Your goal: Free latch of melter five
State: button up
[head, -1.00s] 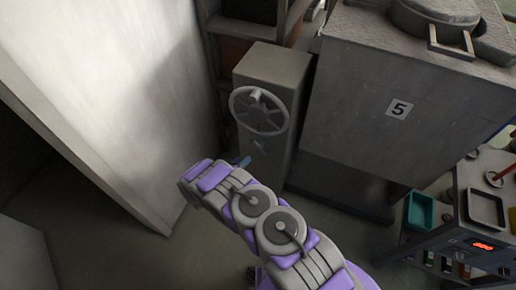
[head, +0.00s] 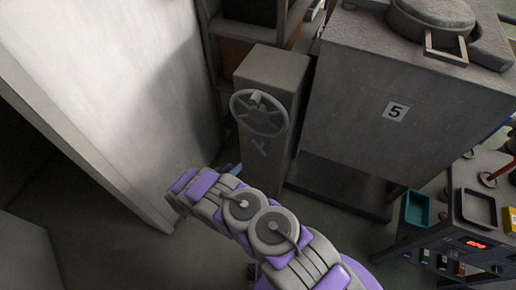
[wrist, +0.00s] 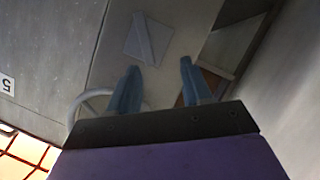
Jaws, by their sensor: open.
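Melter five (head: 420,140) is the large grey box at the right, with a "5" label on its front. A grey pedestal (head: 283,80) beside it carries a spoked handwheel (head: 259,113). A small grey latch-like piece (head: 260,147) sits on the pedestal below the wheel. In the wrist view, a square plate with a slanted bar (wrist: 147,38) lies on a pale face beyond the fingertips; I cannot tell whether it is the latch. My gripper (wrist: 160,78) is open and empty. In the head view, only a blue fingertip shows, below and left of the wheel, partly hidden by my arm.
A large pale panel (head: 110,110) stands at the left. A cart (head: 475,215) with a teal tray (head: 418,209), a dark tray (head: 479,208) and a red display is at the right. Part of the wheel rim (wrist: 90,105) is close to my left finger in the wrist view.

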jog(key=p+v, duration=0.3)
jog(key=v, duration=0.3)
dwell(0.6)
jog(key=shift+a, duration=0.1)
jog(key=shift+p, duration=0.4)
jog(key=shift+s, duration=0.1)
jog(key=p+v, duration=0.3)
jog(key=v, duration=1.4)
jog(key=shift+a, duration=0.2)
